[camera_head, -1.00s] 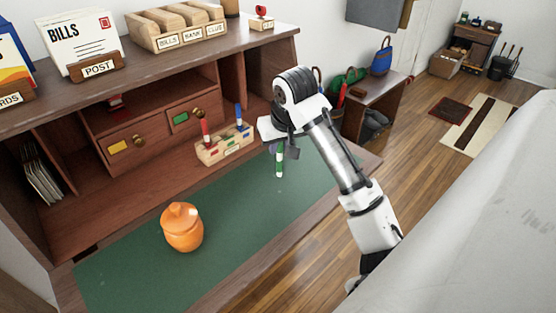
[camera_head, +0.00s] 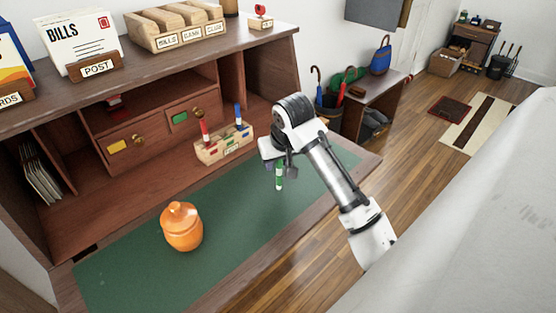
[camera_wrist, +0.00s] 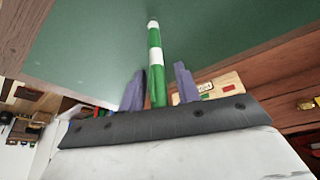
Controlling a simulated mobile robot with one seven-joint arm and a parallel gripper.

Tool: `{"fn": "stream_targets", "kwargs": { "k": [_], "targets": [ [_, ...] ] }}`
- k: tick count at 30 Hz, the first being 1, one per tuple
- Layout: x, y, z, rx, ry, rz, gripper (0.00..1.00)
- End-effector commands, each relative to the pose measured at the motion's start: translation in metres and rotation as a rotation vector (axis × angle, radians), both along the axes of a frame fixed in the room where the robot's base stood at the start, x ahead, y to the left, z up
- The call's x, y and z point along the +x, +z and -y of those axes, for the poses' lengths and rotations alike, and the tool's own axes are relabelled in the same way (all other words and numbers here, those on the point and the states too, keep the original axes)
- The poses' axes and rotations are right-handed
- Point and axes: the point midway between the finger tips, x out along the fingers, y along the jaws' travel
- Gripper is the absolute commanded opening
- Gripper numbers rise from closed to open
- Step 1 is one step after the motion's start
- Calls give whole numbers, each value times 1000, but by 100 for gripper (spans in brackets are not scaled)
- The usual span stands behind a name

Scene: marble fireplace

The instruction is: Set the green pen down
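The green pen (camera_head: 279,177), banded with white, hangs upright below my gripper (camera_head: 278,163) over the green desk mat (camera_head: 240,215). In the wrist view the pen (camera_wrist: 155,62) runs out from between the two grey-purple fingers (camera_wrist: 160,90) of my gripper, which is shut on it. I cannot tell whether the pen's lower end touches the mat. The upper part of the pen is hidden by the gripper in the head view.
A wooden pen holder (camera_head: 222,149) with a red pen (camera_head: 205,133) and a blue pen (camera_head: 238,116) stands just left of my gripper. An orange lidded jar (camera_head: 182,228) stands on the mat's left half. The mat between jar and pen is clear.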

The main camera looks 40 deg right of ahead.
Motion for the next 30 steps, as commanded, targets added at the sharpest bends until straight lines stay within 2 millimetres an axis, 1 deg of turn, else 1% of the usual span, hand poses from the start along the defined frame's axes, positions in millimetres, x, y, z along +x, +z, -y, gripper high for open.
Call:
{"fn": "stream_targets", "kwargs": {
  "k": [8,13,17,24,27,30],
  "targets": [
    [0,1,0,0,0,0,36],
    [-2,10,-1,0,1,2,36],
    [-10,31,-4,-2,2,4,36],
    [-30,81,-10,-2,2,4,36],
    [-36,97,-12,-3,1,1,36],
    [-41,108,-13,-3,0,0,36]
  ]
}}
